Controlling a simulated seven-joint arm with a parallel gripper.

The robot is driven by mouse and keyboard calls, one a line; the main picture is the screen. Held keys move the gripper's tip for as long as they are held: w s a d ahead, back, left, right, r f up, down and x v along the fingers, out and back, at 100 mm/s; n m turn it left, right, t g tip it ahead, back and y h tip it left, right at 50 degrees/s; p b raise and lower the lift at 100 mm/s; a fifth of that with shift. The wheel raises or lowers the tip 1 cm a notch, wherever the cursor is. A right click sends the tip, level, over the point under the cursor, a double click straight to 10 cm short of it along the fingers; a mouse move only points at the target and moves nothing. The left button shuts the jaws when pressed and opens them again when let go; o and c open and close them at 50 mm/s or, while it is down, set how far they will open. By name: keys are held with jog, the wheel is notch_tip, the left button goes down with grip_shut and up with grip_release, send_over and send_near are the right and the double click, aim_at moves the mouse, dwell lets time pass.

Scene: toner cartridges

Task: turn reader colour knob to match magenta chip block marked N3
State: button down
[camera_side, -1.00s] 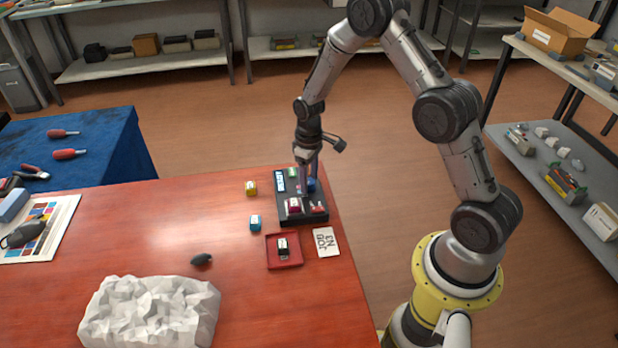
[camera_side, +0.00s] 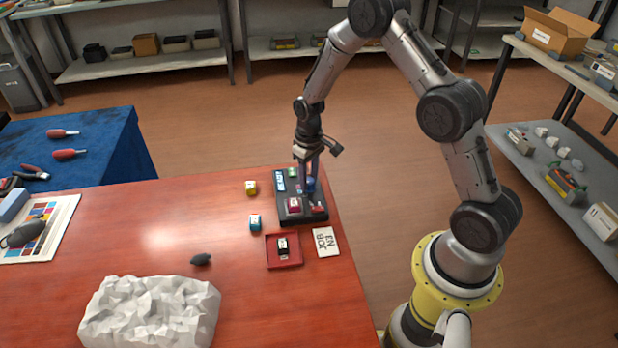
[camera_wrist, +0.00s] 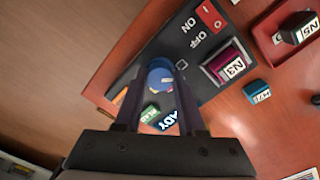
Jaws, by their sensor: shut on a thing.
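The reader (camera_side: 301,209) is a dark box near the table's far right edge; it also shows in the wrist view (camera_wrist: 186,45). Its round blue colour knob (camera_wrist: 160,77) stands between my fingertips. My gripper (camera_wrist: 160,70) is shut on the knob from above; in the side view the fingers (camera_side: 309,182) partly hide it. The magenta chip block marked N3 (camera_wrist: 231,66) sits on the reader, beside the OFF lettering; it also shows in the side view (camera_side: 294,205).
A red tray (camera_side: 271,262) holding a black block (camera_side: 283,245) lies in front of the reader. A cyan block (camera_side: 255,222) and a yellow block (camera_side: 251,187) stand left of it. A white card (camera_side: 326,241) lies at right. A white crumpled lump (camera_side: 150,312) is at front left.

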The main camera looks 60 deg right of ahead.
aim_at(309, 180)
jog(key=m, duration=1.3)
jog(key=shift+d, duration=0.1)
jog(key=shift+r, duration=0.1)
dwell(0.5)
jog(key=c, duration=0.5)
grip_release()
notch_tip(309, 180, up, 14)
